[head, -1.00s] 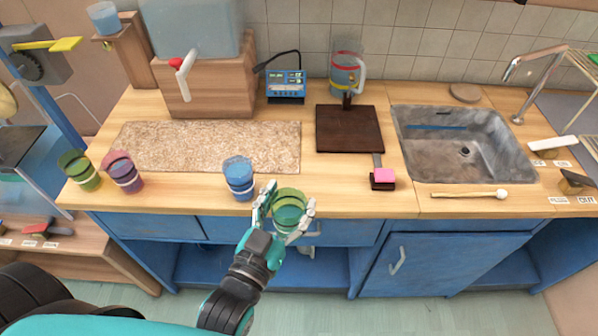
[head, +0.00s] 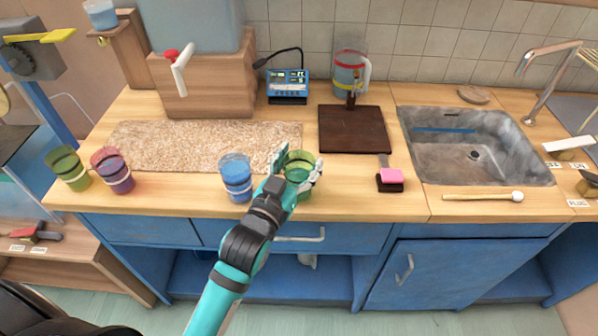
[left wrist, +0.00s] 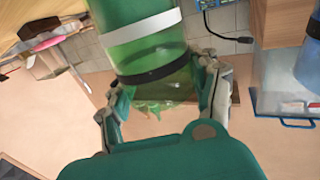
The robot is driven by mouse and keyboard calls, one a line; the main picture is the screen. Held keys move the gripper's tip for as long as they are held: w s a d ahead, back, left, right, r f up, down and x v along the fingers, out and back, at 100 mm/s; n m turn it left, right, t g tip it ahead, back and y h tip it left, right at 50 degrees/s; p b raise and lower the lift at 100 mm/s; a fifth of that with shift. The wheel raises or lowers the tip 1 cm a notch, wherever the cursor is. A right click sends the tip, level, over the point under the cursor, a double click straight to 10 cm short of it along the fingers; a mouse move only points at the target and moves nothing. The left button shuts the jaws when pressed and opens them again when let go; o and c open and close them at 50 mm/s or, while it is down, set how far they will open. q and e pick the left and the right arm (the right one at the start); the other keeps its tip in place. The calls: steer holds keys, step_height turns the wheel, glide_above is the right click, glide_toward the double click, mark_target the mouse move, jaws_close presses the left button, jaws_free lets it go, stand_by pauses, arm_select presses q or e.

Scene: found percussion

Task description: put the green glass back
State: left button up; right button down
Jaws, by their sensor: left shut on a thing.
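My left gripper (head: 298,170) is shut on a green glass (head: 297,160) with dark and pale bands, over the front of the counter, right of the blue glass. In the left wrist view the green glass (left wrist: 140,42) sits between the fingers of the gripper (left wrist: 163,95). It looks upright in the head view; I cannot tell whether its base touches the counter. A blue glass (head: 236,178) stands just left of it. A purple glass (head: 112,170) and another, olive-green glass (head: 67,168) stand at the counter's left end. My right gripper is not in view.
A speckled mat (head: 200,145) lies behind the glasses. A dark board (head: 352,130), a pink-topped block (head: 390,179), a mallet (head: 485,197) and a sink (head: 470,150) are to the right. A blue meter (head: 287,86) and a jug (head: 349,72) stand at the back.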

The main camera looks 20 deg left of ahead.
arm_select(q)
steer(key=shift+f, duration=0.35)
steer(key=o, duration=1.7)
steer(key=shift+o, duration=0.2)
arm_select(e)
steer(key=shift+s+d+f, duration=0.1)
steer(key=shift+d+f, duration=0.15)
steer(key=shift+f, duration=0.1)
arm_select(q)
steer(key=s+a+b, duration=0.1)
steer(key=s, duration=1.1)
steer(key=shift+a+r, duration=0.15)
steer(key=shift+a, duration=0.05)
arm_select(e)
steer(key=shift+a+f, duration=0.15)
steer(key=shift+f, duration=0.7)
